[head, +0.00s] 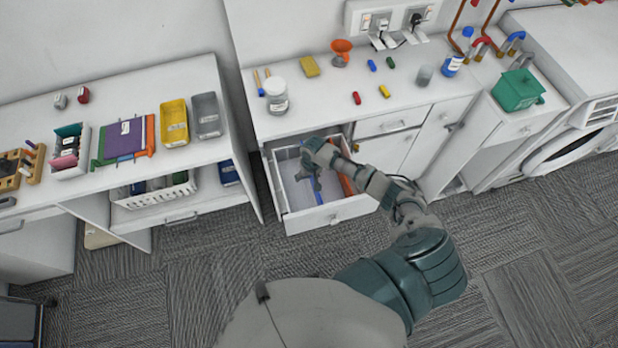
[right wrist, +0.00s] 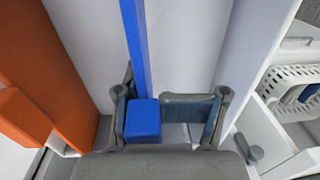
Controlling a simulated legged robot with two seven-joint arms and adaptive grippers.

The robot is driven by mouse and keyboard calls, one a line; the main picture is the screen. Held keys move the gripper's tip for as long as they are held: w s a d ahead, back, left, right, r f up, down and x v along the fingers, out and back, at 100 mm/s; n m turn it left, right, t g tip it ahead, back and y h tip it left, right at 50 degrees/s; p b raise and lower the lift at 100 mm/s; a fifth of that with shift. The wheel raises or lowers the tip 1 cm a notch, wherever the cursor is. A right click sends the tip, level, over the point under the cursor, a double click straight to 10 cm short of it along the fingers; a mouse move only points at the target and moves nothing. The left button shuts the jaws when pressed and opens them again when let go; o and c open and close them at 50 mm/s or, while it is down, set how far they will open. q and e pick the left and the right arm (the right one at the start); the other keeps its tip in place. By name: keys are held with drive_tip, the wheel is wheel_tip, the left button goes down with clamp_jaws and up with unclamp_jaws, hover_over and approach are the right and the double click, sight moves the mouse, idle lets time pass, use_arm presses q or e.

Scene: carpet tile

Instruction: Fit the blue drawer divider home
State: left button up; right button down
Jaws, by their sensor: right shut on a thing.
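An open white drawer (head: 332,214) sticks out from the middle counter. My right gripper (head: 317,184) is down inside it, near its back left part. In the right wrist view the blue divider (right wrist: 136,50) is a long thin strip running away from me, with a blue block (right wrist: 142,119) at its near end. My right gripper (right wrist: 163,117) is shut on the blue divider at this block. An orange piece (head: 347,185) stands on the right in the drawer; in the right wrist view it is on the left (right wrist: 42,65). I cannot tell whether the divider is seated. My left gripper is not in view.
The drawer's side wall (right wrist: 254,45) is close to my gripper. A white jar (head: 277,97), an orange funnel (head: 341,50) and several small coloured items stand on the counter above. A white basket (head: 153,193) sits on the left unit's shelf. The carpet before the drawer is clear.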

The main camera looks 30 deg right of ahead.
drive_tip(key=shift+f+b, duration=0.55)
drive_tip(key=shift+f, duration=0.5)
drive_tip(key=shift+c, duration=1.5)
unclamp_jaws()
drive_tip(key=r, duration=1.2)
drive_tip(key=shift+s+d, duration=0.15)
drive_tip(key=shift+d, duration=0.25)
drive_tip(key=shift+f, duration=0.1)
